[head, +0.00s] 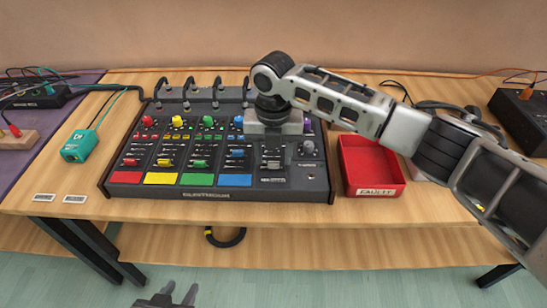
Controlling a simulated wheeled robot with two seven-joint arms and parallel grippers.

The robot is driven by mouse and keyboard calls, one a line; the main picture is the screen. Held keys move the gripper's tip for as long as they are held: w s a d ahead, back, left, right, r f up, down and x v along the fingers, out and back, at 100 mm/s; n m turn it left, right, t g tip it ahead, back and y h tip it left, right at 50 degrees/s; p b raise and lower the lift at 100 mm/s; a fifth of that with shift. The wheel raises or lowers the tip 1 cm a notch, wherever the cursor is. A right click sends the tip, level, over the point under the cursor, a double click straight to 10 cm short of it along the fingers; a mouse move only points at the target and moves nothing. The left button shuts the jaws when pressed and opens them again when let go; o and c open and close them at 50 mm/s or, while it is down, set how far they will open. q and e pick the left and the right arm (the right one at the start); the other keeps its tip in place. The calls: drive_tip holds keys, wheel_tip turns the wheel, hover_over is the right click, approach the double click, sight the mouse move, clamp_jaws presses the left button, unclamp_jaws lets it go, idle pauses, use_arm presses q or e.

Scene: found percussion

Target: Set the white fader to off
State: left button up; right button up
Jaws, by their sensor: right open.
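The mixer (222,188) is a dark sloped console on the wooden table. It has red, yellow, green and blue channels with coloured faders, and a grey-white channel at its right. The white fader (272,164) seems to be the pale cap in that channel; its exact setting is too small to tell. My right gripper (276,143) is open, pointing down above this channel. Its body covers the upper knobs there, and its fingertips are hard to make out; I cannot tell whether they touch the fader. My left gripper (174,294) shows only partly at the bottom edge, away from the table.
A red tray (376,190) labelled FAULTY stands right of the mixer. A teal box (80,146) and two small labels lie to the left. Cables run behind the mixer. A black box (520,118) stands far right. Bare table lies between the teal box and mixer.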

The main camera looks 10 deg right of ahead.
wheel_tip(320, 180, up, 14)
drive_tip(key=shift+b, duration=0.4)
drive_tip(key=m+y, duration=0.2)
drive_tip(key=m, duration=0.4)
approach(273, 164)
drive_tip(key=s+a+f, duration=0.4)
drive_tip(key=s+a, duration=0.2)
drive_tip(key=s, duration=0.1)
drive_tip(key=s+f+m+t+y, duration=0.1)
drive_tip(key=s+f+m+y, duration=0.1)
drive_tip(key=s+f+m, duration=0.5)
drive_tip(key=s+d+f+m+t+h, duration=0.3)
drive_tip(key=s+d+m+h, duration=0.1)
drive_tip(key=s+d+m, duration=1.2)
drive_tip(key=w+a+f+m+t+y, duration=0.2)
drive_tip(key=w+a+f+t+y, duration=0.1)
drive_tip(key=w+f+t, duration=0.3)
drive_tip(key=shift+w+a+f, duration=0.7)
drive_tip(key=shift+w, duration=0.35)
